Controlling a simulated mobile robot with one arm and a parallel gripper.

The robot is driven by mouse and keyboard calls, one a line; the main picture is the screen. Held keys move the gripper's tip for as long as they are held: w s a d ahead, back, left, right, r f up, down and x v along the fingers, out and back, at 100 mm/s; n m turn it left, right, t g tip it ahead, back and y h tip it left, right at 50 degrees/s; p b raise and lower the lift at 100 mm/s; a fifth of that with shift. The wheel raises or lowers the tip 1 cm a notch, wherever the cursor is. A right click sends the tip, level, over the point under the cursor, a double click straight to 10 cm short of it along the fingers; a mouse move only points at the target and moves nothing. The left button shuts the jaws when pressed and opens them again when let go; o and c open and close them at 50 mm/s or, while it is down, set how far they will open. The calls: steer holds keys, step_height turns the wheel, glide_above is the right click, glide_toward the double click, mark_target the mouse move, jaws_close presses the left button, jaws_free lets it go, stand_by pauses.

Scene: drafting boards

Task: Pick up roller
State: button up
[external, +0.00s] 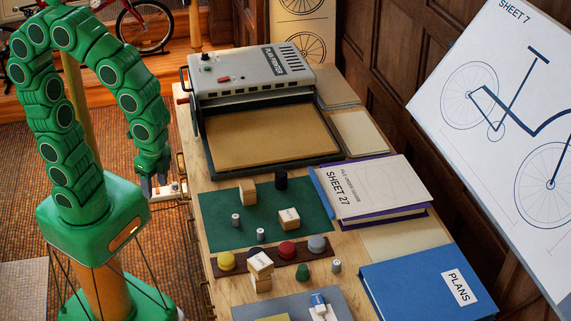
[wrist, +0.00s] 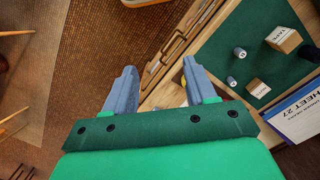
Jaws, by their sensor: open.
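My gripper (external: 152,190) hangs beside the left edge of the wooden table, and its two grey-blue fingers are spread apart in the wrist view (wrist: 160,85). A small blue-and-white object (external: 320,306), possibly the roller, lies on a grey-blue mat at the table's near edge, well away from my gripper. I cannot tell for certain that it is the roller. A pale object with a reddish part (external: 172,190) is next to my fingers at the table's side; its shape is unclear. In the wrist view something whitish (wrist: 166,96) shows between the fingers, partly hidden by the gripper.
A green mat (external: 218,205) holds wooden blocks, small grey cylinders and a black cylinder (external: 281,180). Coloured round knobs sit on a dark strip. A plan printer (external: 250,72) stands at the back; the SHEET 27 book (external: 375,185) and blue PLANS binder (external: 420,285) lie right.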

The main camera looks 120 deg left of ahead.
steer(key=w+a+f, duration=0.7)
steer(key=a, duration=0.2)
steer(key=t, duration=0.1)
glide_above(236, 216)
steer(key=f, duration=1)
steer(key=shift+w+a+f, duration=0.15)
steer(key=shift+w+f, duration=0.1)
steer(key=shift+w, duration=0.1)
steer(key=shift+a+f, duration=0.1)
steer(key=shift+f, duration=0.25)
steer(key=shift+s+f, duration=0.1)
steer(key=shift+f, duration=1.05)
steer(key=shift+s+d+f, duration=0.15)
steer(key=shift+f, duration=1.15)
steer(key=shift+s+d+f, duration=0.15)
steer(key=shift+f, duration=1.1)
jaws_close()
